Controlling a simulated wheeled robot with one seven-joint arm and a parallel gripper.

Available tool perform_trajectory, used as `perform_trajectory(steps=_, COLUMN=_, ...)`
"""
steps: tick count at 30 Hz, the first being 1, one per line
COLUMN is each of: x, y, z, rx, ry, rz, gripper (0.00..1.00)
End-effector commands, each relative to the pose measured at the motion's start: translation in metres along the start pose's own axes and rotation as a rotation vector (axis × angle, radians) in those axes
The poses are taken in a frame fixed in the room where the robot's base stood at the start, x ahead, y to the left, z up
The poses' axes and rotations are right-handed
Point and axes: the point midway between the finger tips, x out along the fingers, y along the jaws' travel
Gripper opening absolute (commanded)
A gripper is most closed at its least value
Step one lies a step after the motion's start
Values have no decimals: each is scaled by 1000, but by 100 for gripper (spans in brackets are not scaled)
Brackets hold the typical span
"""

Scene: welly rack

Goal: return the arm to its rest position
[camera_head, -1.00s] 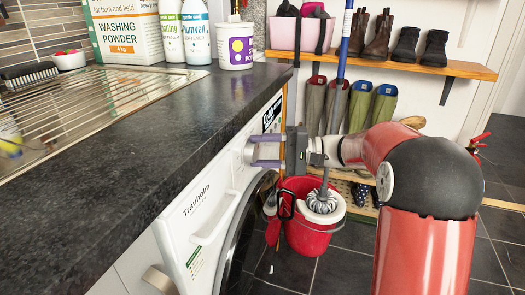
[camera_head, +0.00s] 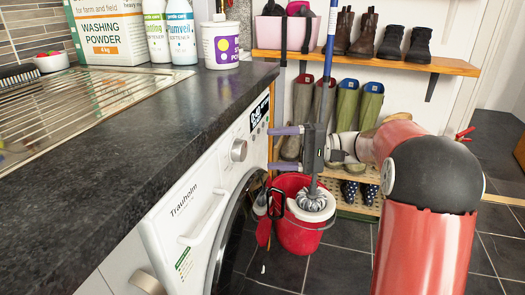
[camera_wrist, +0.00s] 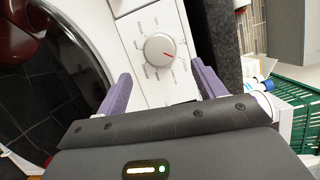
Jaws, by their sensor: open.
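My gripper (camera_head: 272,148) is open and empty in the head view, in front of the washing machine (camera_head: 185,222). Its two purple fingers point left towards the machine's front, one above the other, with a clear gap between them. In the wrist view my gripper (camera_wrist: 158,92) also shows open, with the machine's round dial (camera_wrist: 159,49) beyond and between the fingers. Nothing is held. My red arm reaches in from the lower right of the head view, bent at the elbow.
A red mop bucket (camera_head: 297,235) stands on the floor below my gripper, its blue-handled mop (camera_head: 330,45) rising close by. The dark worktop (camera_head: 150,125) edge is to the left. Wellies (camera_head: 347,105) and a boot shelf (camera_head: 400,62) are behind. Floor is open at right.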

Motion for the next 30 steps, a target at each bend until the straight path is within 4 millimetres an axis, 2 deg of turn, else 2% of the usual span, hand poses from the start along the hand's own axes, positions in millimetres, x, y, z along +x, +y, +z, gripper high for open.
perform_trajectory(steps=5, x=-10, y=0, z=0, rx=1, ry=0, rz=0, gripper=69)
perform_trajectory(steps=13, x=-10, y=0, z=1, rx=2, ry=0, rz=3, gripper=69)
perform_trajectory(steps=16, x=-4, y=1, z=11, rx=8, ry=-1, rz=48, gripper=69)
perform_trajectory(steps=20, x=11, y=10, z=48, rx=25, ry=3, rz=224, gripper=69)
perform_trajectory(steps=23, x=19, y=26, z=90, rx=25, ry=27, rz=431, gripper=69)
perform_trajectory(steps=26, x=15, y=49, z=131, rx=4, ry=69, rz=646, gripper=69)
perform_trajectory(steps=30, x=-5, y=79, z=181, rx=-75, ry=154, rz=928, gripper=69)
